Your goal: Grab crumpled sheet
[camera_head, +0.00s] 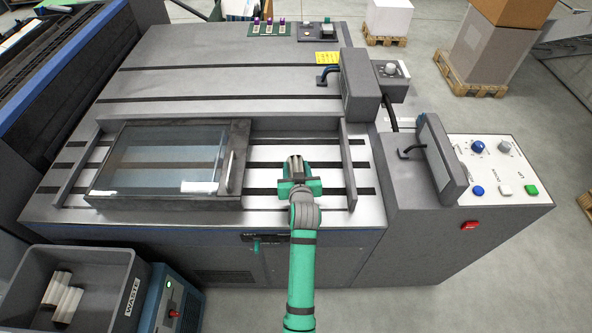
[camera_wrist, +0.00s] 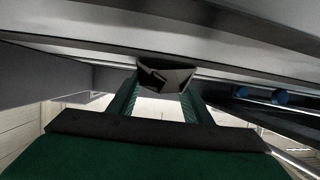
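My gripper (camera_head: 297,180) is over the slotted metal bed of the machine, right of the glass-topped cover. In the wrist view the two green fingers of my gripper (camera_wrist: 163,98) stand apart, one on each side of the piece. The piece spans the gap between the fingertips. I cannot tell whether they press on it or only stand around it. In the head view I cannot make out the sheet clearly.
The framed glass cover (camera_head: 165,160) lies left of my gripper. A raised side rail (camera_head: 348,165) stands close on the right. A control panel (camera_head: 495,170) is further right. A grey waste bin (camera_head: 100,262) with white rolls stands at the lower left.

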